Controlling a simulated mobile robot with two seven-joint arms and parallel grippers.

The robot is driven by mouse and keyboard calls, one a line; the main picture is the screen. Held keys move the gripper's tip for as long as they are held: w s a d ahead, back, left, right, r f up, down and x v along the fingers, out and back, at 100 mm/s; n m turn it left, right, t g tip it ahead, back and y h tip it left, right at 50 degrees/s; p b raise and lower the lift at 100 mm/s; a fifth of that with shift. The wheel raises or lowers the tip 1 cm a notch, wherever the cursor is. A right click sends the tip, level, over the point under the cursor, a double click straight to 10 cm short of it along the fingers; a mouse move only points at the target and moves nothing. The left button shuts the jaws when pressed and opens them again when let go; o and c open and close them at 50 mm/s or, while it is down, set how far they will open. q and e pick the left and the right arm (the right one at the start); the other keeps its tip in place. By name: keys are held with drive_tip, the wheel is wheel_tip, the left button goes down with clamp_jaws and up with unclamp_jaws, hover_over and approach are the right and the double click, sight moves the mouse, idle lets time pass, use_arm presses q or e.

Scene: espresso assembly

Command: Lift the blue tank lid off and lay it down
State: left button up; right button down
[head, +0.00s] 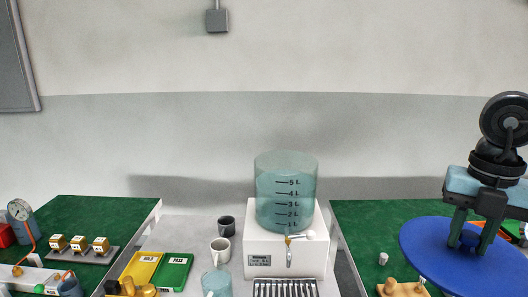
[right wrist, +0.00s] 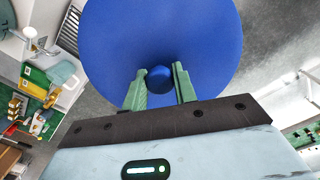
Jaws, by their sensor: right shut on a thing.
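My right gripper (head: 471,238) is shut on the knob of the round blue tank lid (head: 440,262) and holds it in the air above the right green table, slightly tilted. In the right wrist view the blue lid (right wrist: 205,40) fills the upper middle, with its knob (right wrist: 160,79) between the two green fingers of the gripper (right wrist: 160,85). The clear tank (head: 286,195), marked in litres, stands uncovered on the white machine (head: 270,255) at the centre. My left gripper is not in view.
The right green table (head: 365,235) bears a small white cylinder (head: 383,258) and wooden pieces (head: 400,288). A dark cup (head: 226,226) and a white mug (head: 220,250) stand left of the machine. Yellow (head: 138,270) and green (head: 174,272) trays lie further left.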

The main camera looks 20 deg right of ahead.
drive_tip(key=f+n, duration=0.2)
drive_tip(key=d+f+n, duration=0.1)
drive_tip(key=f+n, duration=0.1)
drive_tip(key=n, duration=0.1)
drive_tip(key=f+n, duration=0.2)
drive_tip(key=n, duration=0.1)
drive_tip(key=shift+s+d+f, duration=0.25)
drive_tip(key=shift+d+f, duration=0.05)
drive_tip(key=shift+s+f+n, duration=0.1)
drive_tip(key=shift+f+n, duration=0.5)
drive_tip(key=shift+n, duration=0.1)
drive_tip(key=w+a+f+n, duration=0.3)
drive_tip(key=a+f+n, duration=0.75)
drive_tip(key=n, duration=0.85)
drive_tip(key=w+a+f+n+p, duration=0.1)
drive_tip(key=w+a+f+n, duration=0.1)
drive_tip(key=a+n, duration=1)
drive_tip(key=shift+w+a+n, duration=0.3)
drive_tip(key=shift+n, duration=2.5)
